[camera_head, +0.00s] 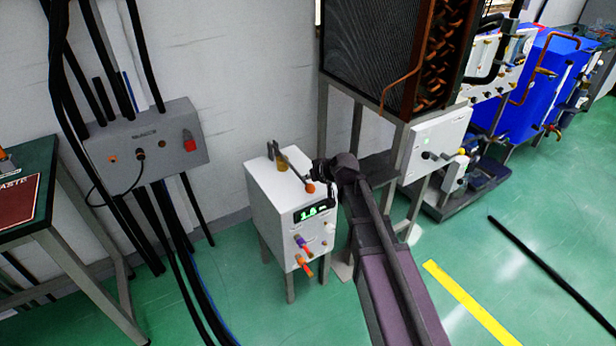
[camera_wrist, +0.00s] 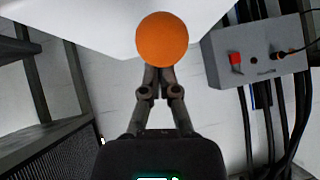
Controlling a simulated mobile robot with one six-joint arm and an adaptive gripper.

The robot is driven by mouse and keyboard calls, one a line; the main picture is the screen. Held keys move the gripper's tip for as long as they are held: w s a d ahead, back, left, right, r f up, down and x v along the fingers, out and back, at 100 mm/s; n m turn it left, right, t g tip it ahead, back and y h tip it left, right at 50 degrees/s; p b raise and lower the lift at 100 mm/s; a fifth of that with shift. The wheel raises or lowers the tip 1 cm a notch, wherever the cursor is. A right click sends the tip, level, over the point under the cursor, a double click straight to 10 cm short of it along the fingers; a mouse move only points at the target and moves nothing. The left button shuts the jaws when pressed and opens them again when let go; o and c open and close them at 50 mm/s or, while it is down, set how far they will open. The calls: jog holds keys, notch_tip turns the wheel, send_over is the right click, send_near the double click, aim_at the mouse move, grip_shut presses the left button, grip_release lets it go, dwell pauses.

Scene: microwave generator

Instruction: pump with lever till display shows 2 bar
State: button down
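The white pump box (camera_head: 289,213) stands on legs near the wall in the head view. Its display (camera_head: 314,211) shows green digits that look like 1.6 or 1.8, too small to read surely. The grey lever (camera_head: 292,165) slopes down to the right from the box top and ends in an orange knob (camera_head: 310,188). My gripper (camera_head: 318,172) is right at the knob. In the wrist view the knob (camera_wrist: 162,40) is a full orange ball, and the fingers (camera_wrist: 159,76) are shut together at its lower edge, seemingly touching it, not around it.
Orange and purple handles (camera_head: 302,254) stick out from the box front. A grey wall box (camera_head: 146,139) with cables hangs to the left. A metal frame with a dark finned unit (camera_head: 366,54) stands close on the right. Green floor is free in front.

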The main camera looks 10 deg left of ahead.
jog(key=shift+w+d+r+p, duration=0.1)
jog(key=shift+d+r+p, duration=0.15)
jog(key=shift+r+p, duration=0.65)
jog(key=p+v, duration=0.6)
jog(key=v, duration=0.4)
jog(key=shift+d+r, duration=0.15)
jog(key=shift+d, duration=0.1)
jog(key=s+d+f+m+g+h, duration=0.3)
jog(key=s+d+h, duration=0.1)
jog(key=s+d, duration=0.5)
jog(key=s+d+f+m+g+h, duration=0.35)
jog(key=s+d, duration=0.35)
jog(key=d, duration=0.4)
notch_tip(320, 180, up, 20)
jog(key=p, duration=2)
